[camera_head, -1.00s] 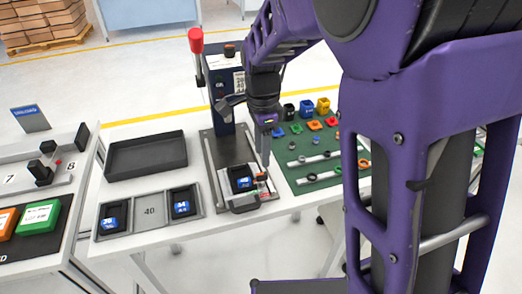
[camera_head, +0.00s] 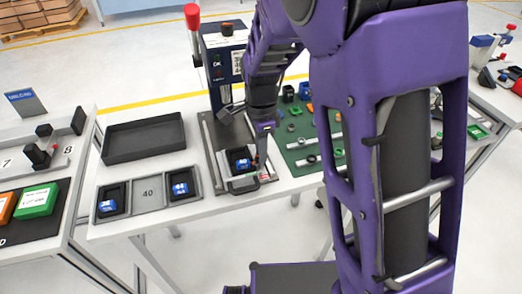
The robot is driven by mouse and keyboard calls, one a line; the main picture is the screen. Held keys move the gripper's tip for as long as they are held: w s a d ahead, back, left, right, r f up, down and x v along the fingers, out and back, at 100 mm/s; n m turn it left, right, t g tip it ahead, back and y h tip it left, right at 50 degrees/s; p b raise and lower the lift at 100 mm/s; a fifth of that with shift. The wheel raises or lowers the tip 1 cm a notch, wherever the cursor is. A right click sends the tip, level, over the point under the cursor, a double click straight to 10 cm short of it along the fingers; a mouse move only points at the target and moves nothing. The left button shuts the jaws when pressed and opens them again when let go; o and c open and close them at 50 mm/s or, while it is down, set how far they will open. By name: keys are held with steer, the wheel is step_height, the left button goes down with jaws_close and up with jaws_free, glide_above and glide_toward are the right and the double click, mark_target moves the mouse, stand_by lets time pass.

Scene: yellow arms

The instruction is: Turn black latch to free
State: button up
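My gripper (camera_head: 261,158) points down at the right side of a fixture (camera_head: 236,184) on the base plate of a press (camera_head: 222,62). Its fingertips are close to a small dark and red part (camera_head: 265,177) at the fixture's right edge. I cannot tell whether they touch it. This part may include the black latch, but it is too small and partly covered to be sure of the latch or its angle. A black block with a blue label (camera_head: 240,161) sits in the fixture. The gap between the fingers does not show clearly.
An empty black tray (camera_head: 144,154) and a grey tray (camera_head: 148,210) marked 40, with two black blocks, lie to the left. A green mat (camera_head: 297,155) with rings and wrenches lies to the right, partly behind my arm. The press has a red-knobbed lever (camera_head: 193,20).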

jaws_close()
steer(key=shift+n, duration=0.3)
steer(key=n, duration=0.2)
steer(key=shift+n+p, duration=0.3)
steer(key=shift+p, duration=0.05)
steer(key=n, duration=0.5)
steer(key=shift+p, duration=0.3)
steer(key=n, duration=0.9)
steer(key=shift+n+p, duration=0.3)
steer(key=shift+p, duration=0.05)
